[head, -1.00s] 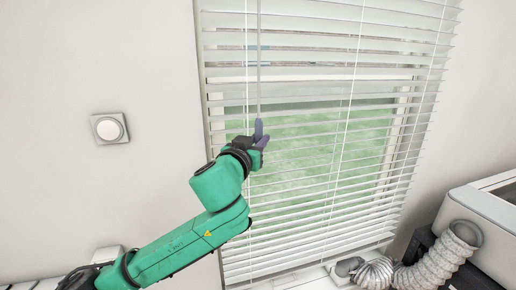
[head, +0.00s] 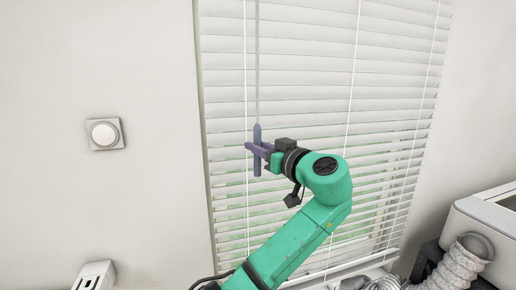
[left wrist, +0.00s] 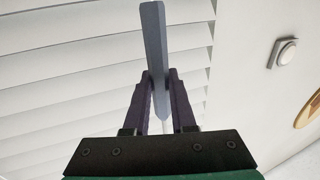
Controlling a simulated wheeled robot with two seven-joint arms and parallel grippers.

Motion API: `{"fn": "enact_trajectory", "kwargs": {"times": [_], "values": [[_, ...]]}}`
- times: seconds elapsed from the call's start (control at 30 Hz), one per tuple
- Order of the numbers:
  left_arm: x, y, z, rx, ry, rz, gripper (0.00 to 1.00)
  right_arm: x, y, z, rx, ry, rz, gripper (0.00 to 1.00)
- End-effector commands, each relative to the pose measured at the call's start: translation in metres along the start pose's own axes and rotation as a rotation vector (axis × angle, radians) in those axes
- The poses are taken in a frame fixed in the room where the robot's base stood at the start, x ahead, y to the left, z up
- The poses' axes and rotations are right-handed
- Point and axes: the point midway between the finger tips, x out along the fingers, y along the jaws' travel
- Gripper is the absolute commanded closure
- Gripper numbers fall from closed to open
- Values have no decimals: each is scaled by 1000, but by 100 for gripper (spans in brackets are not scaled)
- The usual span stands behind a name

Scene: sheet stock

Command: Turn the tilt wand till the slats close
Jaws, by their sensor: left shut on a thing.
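The tilt wand (head: 257,60) hangs in front of the blind, and its grey-purple handle (head: 257,168) is at its lower end. My left gripper (head: 257,149) is shut on the handle, coming in from the right side. In the left wrist view the handle (left wrist: 153,45) stands between the two purple fingers (left wrist: 158,98). The white slats (head: 300,75) are tilted nearly flat against each other in the upper part. Lower slats still show thin greenish gaps between them. My right gripper is not in view.
A round white wall dial (head: 104,133) is on the wall left of the window. A ribbed grey hose (head: 460,268) and a pale machine (head: 490,225) stand at the lower right. Thin white cords (head: 352,90) run down the blind.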

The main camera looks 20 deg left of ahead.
Motion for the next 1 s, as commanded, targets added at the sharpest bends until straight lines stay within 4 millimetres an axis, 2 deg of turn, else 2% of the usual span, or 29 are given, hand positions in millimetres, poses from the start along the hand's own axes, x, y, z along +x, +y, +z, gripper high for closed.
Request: {"fn": "enact_trajectory", "kwargs": {"times": [0.1,0.5,1.0], "values": [[0,1,-7,3,1,-104,100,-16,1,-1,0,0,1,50],[0,0,-6,1,2,-292,100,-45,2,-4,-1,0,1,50],[2,0,-2,-2,3,-352,100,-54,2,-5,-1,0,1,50]]}}
